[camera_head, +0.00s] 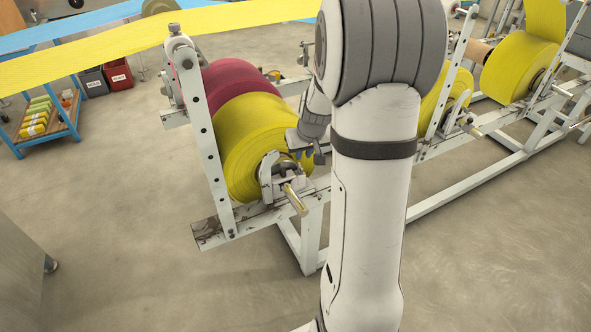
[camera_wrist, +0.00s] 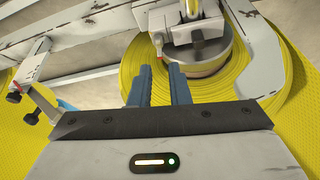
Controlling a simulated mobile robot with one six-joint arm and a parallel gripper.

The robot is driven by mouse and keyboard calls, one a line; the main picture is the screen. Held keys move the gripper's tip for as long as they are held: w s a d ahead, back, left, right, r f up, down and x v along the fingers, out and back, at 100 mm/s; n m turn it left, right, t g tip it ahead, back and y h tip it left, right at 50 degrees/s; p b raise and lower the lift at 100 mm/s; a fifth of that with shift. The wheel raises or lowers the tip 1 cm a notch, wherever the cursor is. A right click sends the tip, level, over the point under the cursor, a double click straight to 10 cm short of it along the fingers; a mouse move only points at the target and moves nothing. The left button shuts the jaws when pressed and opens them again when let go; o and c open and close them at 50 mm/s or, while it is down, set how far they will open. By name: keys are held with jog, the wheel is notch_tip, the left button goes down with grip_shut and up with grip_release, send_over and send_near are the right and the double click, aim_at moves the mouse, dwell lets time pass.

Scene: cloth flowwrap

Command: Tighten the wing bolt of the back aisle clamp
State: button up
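A metal clamp (camera_head: 272,178) sits on the frame rail at the core of the near yellow roll (camera_head: 238,135), with a brass-coloured bar (camera_head: 296,200) sticking out toward the aisle. Part of the clamp (camera_wrist: 188,30) and the roll's core show at the top of the wrist view. I cannot make out its wing bolt clearly. My gripper (camera_wrist: 158,88) has two blue-grey fingers, apart with nothing between them, in front of the yellow roll's face. In the head view my arm hides much of the gripper, beside the roll's right side. I cannot tell which clamp is the back aisle one.
A white bracket with black knobs (camera_wrist: 22,103) is at the left of the wrist view. A dark red roll (camera_head: 232,82) stands behind the yellow one. More yellow rolls (camera_head: 515,68) are at the right. A blue cart (camera_head: 45,138) stands far left.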

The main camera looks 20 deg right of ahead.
aim_at(300, 167)
jog(key=b+x, duration=0.1)
jog(key=x, duration=0.7)
jog(key=shift+d, duration=0.1)
grip_shut()
jog(key=shift+a, duration=0.2)
jog(key=shift+d, duration=0.1)
